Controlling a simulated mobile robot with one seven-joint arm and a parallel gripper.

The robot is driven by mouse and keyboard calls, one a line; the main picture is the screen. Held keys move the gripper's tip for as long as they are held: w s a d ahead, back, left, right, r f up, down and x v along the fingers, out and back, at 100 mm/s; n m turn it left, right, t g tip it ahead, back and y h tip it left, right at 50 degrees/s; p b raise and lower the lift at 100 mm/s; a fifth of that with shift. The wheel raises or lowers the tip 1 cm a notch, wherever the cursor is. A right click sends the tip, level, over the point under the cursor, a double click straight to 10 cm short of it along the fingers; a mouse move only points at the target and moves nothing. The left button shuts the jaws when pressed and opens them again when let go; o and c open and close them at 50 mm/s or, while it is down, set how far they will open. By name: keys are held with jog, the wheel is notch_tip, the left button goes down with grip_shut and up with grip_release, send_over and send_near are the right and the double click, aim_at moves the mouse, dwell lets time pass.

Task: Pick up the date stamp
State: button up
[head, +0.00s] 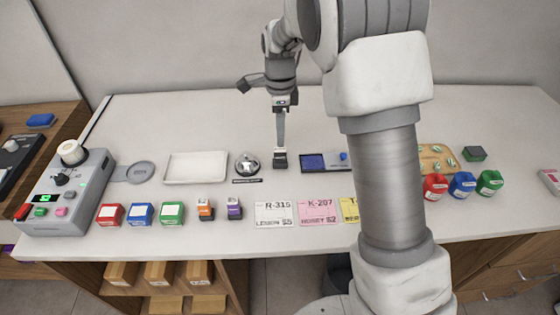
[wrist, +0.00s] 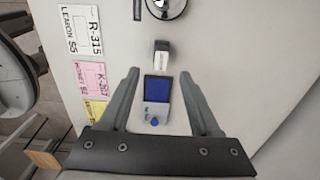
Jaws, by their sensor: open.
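The date stamp, which I take to be the small black block with a pale top (head: 280,160), stands on the white counter between the bell and the blue ink pad. In the wrist view the stamp (wrist: 162,56) lies just beyond my fingertips, roughly centred between them. My gripper (head: 280,143) points down above the stamp in the head view, its fingers seen edge-on. In the wrist view my gripper (wrist: 159,75) is open with nothing between its fingers, which frame the ink pad below.
The ink pad (head: 313,162) with a blue knob is right of the stamp; the bell (head: 247,164) is left. A white tray (head: 196,168) is farther left. Colored bottles (head: 462,186) stand right, beyond my arm. The counter behind is clear.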

aim_at(280, 149)
notch_tip(280, 149, down, 8)
jog(key=shift+w+r, duration=0.1)
dwell(0.4)
grip_shut()
